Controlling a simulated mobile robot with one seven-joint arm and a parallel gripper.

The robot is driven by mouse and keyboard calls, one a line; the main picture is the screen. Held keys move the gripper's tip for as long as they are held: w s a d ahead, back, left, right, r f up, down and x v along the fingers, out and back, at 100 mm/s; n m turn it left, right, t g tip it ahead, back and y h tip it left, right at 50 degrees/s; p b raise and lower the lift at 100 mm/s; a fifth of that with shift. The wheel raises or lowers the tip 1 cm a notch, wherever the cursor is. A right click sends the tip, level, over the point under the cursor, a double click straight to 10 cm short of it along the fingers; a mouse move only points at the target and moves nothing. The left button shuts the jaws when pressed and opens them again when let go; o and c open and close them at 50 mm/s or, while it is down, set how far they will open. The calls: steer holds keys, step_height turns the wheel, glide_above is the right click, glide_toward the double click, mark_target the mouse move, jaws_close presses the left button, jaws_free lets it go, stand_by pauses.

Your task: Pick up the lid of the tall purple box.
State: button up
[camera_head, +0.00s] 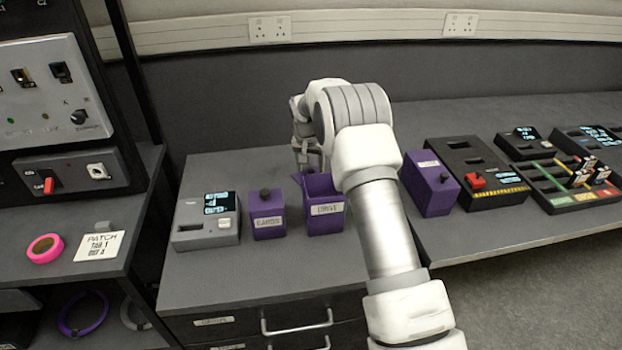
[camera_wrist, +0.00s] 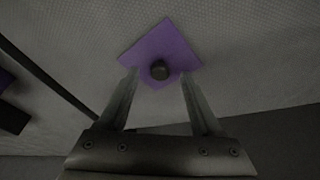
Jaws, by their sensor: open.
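An open purple box (camera_head: 324,218) stands on the grey counter with no lid on it, and my arm partly covers its right side. My gripper (camera_head: 308,165) is low behind this box in the head view, and its fingertips are hard to make out there. In the wrist view a square purple lid (camera_wrist: 153,45) with a round dark knob (camera_wrist: 160,70) lies against a pale textured surface. My gripper (camera_wrist: 159,76) is open, with one finger on each side of the knob. Contact with the knob cannot be told.
A smaller purple box (camera_head: 267,222) with a knobbed lid stands to the left, beside a grey device (camera_head: 205,228). Another lidded purple box (camera_head: 428,190) and a black switch box (camera_head: 480,180) stand right of my arm. The counter's front strip is clear.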

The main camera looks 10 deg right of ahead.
steer(key=shift+w+f, duration=0.2)
steer(key=shift+f, duration=0.5)
steer(key=shift+c, duration=0.2)
jaws_close()
steer(key=shift+r, duration=0.1)
